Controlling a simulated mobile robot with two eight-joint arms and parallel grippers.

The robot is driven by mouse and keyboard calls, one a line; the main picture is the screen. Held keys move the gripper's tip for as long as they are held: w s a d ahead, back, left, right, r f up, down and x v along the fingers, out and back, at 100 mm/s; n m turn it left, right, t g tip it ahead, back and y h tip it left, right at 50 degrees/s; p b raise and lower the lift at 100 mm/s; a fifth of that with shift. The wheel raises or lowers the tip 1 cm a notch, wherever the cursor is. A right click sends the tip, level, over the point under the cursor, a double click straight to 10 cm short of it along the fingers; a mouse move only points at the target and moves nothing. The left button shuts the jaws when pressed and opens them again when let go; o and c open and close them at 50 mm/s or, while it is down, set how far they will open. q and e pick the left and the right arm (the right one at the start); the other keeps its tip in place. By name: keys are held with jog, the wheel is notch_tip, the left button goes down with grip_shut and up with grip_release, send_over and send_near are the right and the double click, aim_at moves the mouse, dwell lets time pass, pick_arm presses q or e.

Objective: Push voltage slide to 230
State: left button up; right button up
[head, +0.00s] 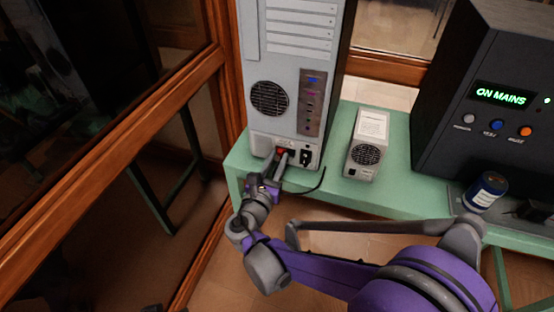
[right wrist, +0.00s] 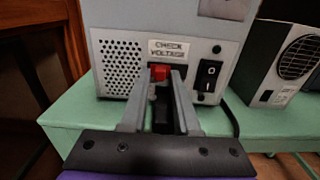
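The red voltage slide (right wrist: 160,72) sits below a "CHECK VOLTAGE" label (right wrist: 169,49) on the back of the grey computer tower (head: 290,60). In the head view the slide shows as a small red patch (head: 282,150). My right gripper (head: 284,158) is at the tower's low back panel, pointing at the slide. In the right wrist view its two fingers (right wrist: 161,76) stand apart, with the slide showing between their tips. I cannot tell whether they touch it. The slide's printed value is not readable. My left gripper is not in view.
A black rocker switch (right wrist: 208,75) is just right of the slide. A small fan unit (head: 367,145) stands right of the tower on the green table (head: 400,190). A dark "ON MAINS" box (head: 490,100) and a can (head: 485,190) are farther right. Wood-framed glass is at left.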

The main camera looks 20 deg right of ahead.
grip_shut()
dwell(1.1)
